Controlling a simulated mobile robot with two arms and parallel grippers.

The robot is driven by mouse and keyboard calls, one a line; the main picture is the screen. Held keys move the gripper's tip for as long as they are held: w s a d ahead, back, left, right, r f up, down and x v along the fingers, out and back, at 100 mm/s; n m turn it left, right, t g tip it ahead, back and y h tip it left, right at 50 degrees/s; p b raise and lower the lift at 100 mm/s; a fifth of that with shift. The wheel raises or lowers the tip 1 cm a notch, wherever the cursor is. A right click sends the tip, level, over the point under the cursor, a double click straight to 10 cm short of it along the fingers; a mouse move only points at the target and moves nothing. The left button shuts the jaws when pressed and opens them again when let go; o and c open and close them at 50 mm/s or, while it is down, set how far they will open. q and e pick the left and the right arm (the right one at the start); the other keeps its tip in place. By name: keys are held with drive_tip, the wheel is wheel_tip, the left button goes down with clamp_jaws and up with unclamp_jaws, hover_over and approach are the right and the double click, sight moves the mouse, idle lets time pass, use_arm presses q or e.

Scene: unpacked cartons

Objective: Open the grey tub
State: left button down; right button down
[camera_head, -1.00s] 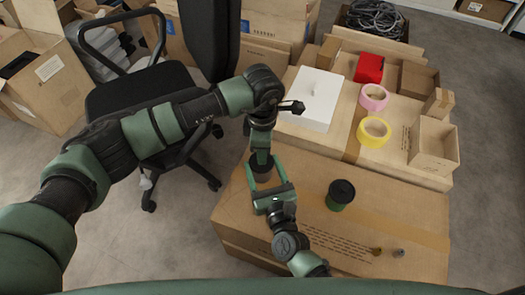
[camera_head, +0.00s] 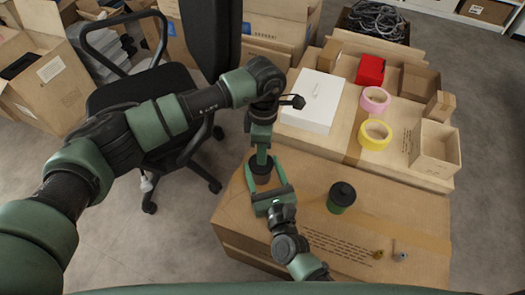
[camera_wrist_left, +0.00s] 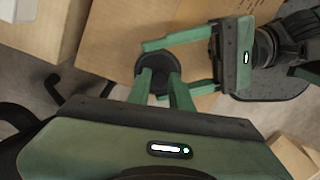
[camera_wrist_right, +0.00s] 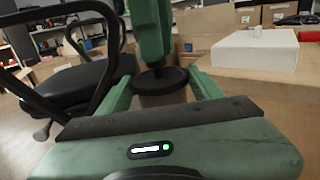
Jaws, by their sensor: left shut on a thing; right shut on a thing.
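The grey tub (camera_head: 262,176) stands on the near carton, mostly hidden between my grippers. Its round dark lid shows in the left wrist view (camera_wrist_left: 155,64), and its lid and part of its grey-brown body show in the right wrist view (camera_wrist_right: 162,97). My left gripper (camera_head: 262,156) points down from above and is shut on the lid. My right gripper (camera_head: 265,170) reaches in from the near side, with one finger on each side of the body, shut on it. The lid appears to sit on the tub; I see no clear gap.
A green tub with a black lid (camera_head: 341,198) stands to the right on the same carton (camera_head: 400,222). Small fittings (camera_head: 390,255) lie near its front. Behind are a white box (camera_head: 313,100), tape rolls (camera_head: 375,135) and an open small box (camera_head: 436,148). An office chair (camera_head: 140,85) stands left.

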use_arm(q)
drive_tip(key=shift+s+r+t, duration=0.2)
drive_tip(key=shift+r+t, duration=0.3)
use_arm(e)
drive_tip(key=shift+d+f, duration=0.15)
drive_tip(key=shift+f, duration=0.1)
use_arm(q)
drive_tip(key=shift+w, duration=0.1)
use_arm(e)
drive_tip(key=shift+r, duration=0.1)
use_arm(q)
drive_tip(key=c, duration=1.7)
unclamp_jaws()
use_arm(e)
drive_tip(key=shift+r, duration=0.1)
use_arm(q)
wheel_tip(320, 180, up, 12)
use_arm(e)
drive_tip(key=shift+c, duration=1)
unclamp_jaws()
